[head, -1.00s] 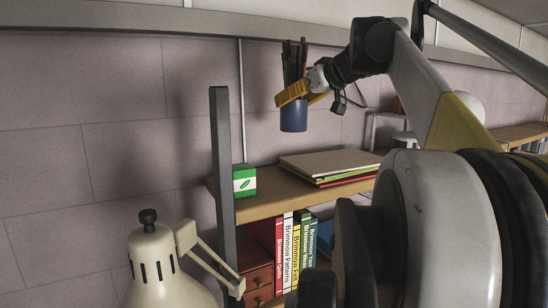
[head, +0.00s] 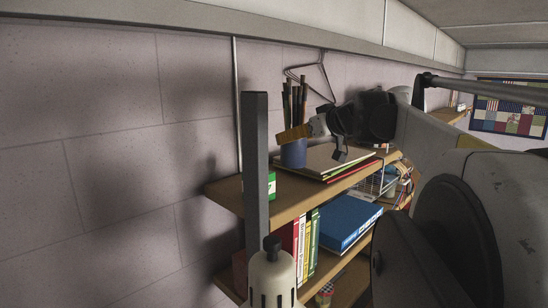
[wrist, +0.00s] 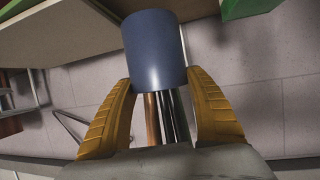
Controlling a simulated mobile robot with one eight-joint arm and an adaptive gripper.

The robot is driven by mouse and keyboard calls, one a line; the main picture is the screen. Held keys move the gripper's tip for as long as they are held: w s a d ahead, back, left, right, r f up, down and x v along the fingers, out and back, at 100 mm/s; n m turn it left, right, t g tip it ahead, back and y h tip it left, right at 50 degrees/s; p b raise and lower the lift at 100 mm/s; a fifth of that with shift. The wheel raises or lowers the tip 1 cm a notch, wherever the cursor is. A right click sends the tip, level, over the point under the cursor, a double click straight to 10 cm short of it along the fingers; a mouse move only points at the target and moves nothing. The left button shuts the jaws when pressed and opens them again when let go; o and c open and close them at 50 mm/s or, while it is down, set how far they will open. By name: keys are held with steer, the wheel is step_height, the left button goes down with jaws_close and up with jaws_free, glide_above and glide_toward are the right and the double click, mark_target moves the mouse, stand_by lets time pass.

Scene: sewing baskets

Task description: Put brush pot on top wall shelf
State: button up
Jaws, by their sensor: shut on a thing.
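The brush pot (head: 293,153) is a blue cylinder with several brushes standing up out of it. My gripper (head: 296,135) has its yellow fingers shut on it near the rim. In the wrist view the pot (wrist: 156,50) sits between the ends of the two yellow fingers (wrist: 160,98), with brush handles running back toward the palm. I cannot tell whether the pot's base touches the shelf.
A green box (head: 271,185) stands at the shelf's left, partly behind a dark post (head: 255,150). Folders (head: 340,163) lie right of the pot. Books (head: 306,240) and a blue binder (head: 345,222) fill the shelf below. A cream lamp (head: 272,280) stands in front.

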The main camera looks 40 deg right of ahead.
mark_target(282, 159)
steer(key=w+a+f, duration=0.2)
steer(key=a, duration=0.1)
steer(key=shift+f+p, duration=0.5)
steer(key=shift+f, duration=1.55)
steer(key=shift+f, duration=0.1)
steer(key=o, duration=1.4)
